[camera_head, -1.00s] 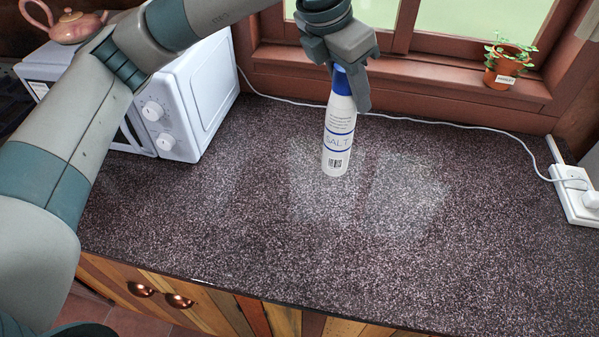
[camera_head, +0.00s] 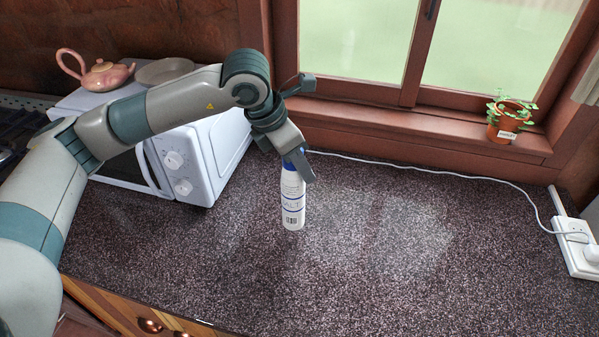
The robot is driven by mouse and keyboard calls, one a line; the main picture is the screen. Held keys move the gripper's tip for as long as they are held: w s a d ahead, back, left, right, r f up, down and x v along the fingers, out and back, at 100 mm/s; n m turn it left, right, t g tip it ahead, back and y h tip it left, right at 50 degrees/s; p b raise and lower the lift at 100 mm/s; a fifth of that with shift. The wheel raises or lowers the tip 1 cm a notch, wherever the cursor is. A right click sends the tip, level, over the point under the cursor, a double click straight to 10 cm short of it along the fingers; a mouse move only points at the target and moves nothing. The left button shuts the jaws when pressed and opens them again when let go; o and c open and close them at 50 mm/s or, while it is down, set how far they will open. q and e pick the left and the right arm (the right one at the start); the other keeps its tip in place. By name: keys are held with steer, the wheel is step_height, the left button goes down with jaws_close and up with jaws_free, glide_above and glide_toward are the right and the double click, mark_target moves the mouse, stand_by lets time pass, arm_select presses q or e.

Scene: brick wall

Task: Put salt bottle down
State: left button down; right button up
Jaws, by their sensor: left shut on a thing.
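My left gripper (camera_head: 296,160) is shut on the bottle's top, around the blue cap, coming from above. Part of the cap is hidden by the fingers. My right gripper is not in view.
A white microwave (camera_head: 217,150) stands at the left with a pink teapot (camera_head: 105,75) and a plate (camera_head: 164,71) on top. A white cable (camera_head: 420,171) runs along the back to a socket (camera_head: 577,245). A potted plant (camera_head: 507,122) sits on the windowsill. The counter's middle and right are clear.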

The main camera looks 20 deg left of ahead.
mark_target(293, 192)
arm_select(q)
step_height(293, 192, down, 3)
steer(key=shift+f+p, duration=0.2)
steer(key=shift+p, duration=1.05)
steer(key=shift+f, duration=0.25)
steer(key=shift+f+b, duration=0.2)
steer(key=shift+b, duration=0.1)
steer(key=c, duration=1.2)
jaws_free()
steer(key=shift+r, duration=0.15)
